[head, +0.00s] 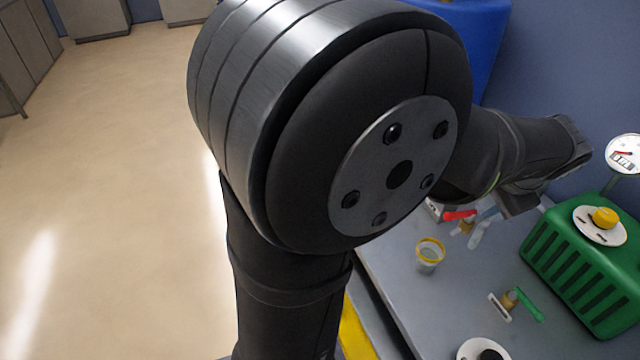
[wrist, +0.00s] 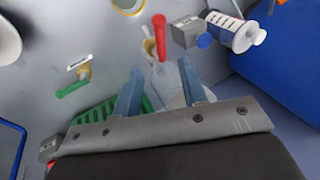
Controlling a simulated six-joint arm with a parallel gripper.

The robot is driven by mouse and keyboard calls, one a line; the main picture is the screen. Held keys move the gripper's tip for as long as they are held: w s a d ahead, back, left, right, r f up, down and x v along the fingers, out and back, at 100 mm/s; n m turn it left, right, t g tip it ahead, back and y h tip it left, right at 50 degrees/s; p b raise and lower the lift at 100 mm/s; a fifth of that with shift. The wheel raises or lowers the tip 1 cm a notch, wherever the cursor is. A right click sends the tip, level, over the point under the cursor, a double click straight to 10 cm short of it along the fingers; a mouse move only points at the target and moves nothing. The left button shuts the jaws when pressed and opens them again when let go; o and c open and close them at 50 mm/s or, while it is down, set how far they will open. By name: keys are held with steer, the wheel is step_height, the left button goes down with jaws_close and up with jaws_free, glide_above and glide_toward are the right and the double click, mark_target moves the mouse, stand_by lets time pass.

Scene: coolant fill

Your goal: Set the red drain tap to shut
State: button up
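The red drain tap (wrist: 160,36) shows in the wrist view as a red lever, just beyond and between my fingertips. A small pale plate lies at its base, but its marks are too small to read. In the head view the red tap (head: 460,215) is at the far end of the bench, partly crowded by my gripper. My gripper (wrist: 160,67) is open, its two blue-grey fingers spread apart. Nothing is clearly held between them. I cannot tell whether a finger touches the lever.
A green-handled tap (head: 526,303) stands nearer on the bench, by the green ribbed tank (head: 575,275) with a yellow cap. A yellow-rimmed cup (head: 430,254) stands left of them. A syringe (wrist: 237,32) and a blue bin (wrist: 285,50) are right of the red tap.

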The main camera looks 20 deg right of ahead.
steer(key=v, duration=1)
steer(key=w+a+f+n, duration=0.2)
steer(key=w+a, duration=0.1)
steer(key=a, duration=0.6)
steer(key=w+a+f+n, duration=0.2)
steer(key=a+n, duration=0.1)
steer(key=a, duration=0.6)
steer(key=w+a+f+n, duration=0.2)
steer(key=w+a+n, duration=0.1)
steer(key=a, duration=0.6)
steer(key=shift+w+f+g, duration=0.3)
steer(key=shift+f+g, duration=0.1)
step_height(320, 180, up, 7)
steer(key=m+g+y, duration=0.1)
steer(key=m+g, duration=0.1)
steer(key=m, duration=0.8)
glide_above(452, 216)
steer(key=s, duration=0.3)
steer(key=w+f, duration=0.1)
steer(key=f, duration=0.4)
steer(key=w+f, duration=0.1)
steer(key=f, duration=0.5)
steer(key=w+f, duration=0.1)
steer(key=f, duration=0.5)
steer(key=shift+d, duration=0.1)
steer(key=shift+c, duration=0.5)
